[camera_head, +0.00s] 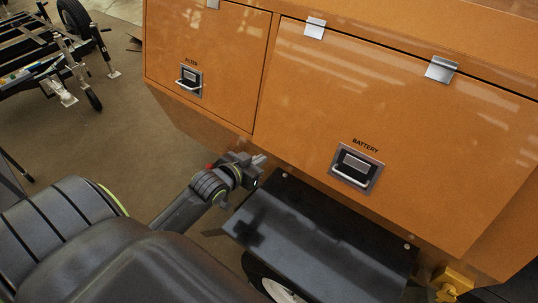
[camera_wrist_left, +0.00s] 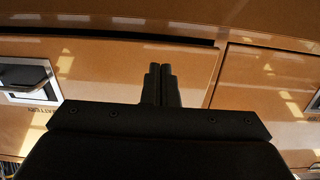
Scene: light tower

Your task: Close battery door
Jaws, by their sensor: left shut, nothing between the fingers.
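The battery door (camera_head: 400,120) is a large orange panel labelled BATTERY on the right of the head view. The latch also shows at the left of the left wrist view (camera_wrist_left: 30,82). My left gripper (camera_head: 259,160) is below the lower left corner of the door, apart from the latch. In the left wrist view its fingers (camera_wrist_left: 161,85) are together with nothing between them. My right gripper is not in view.
The filter door (camera_head: 205,60), with its own latch (camera_head: 189,81), is left of the battery door. A dark fender (camera_head: 320,230) juts out below the battery door, over a wheel. A yellow bracket (camera_head: 453,282) is at lower right. A trailer frame (camera_head: 50,55) stands at upper left.

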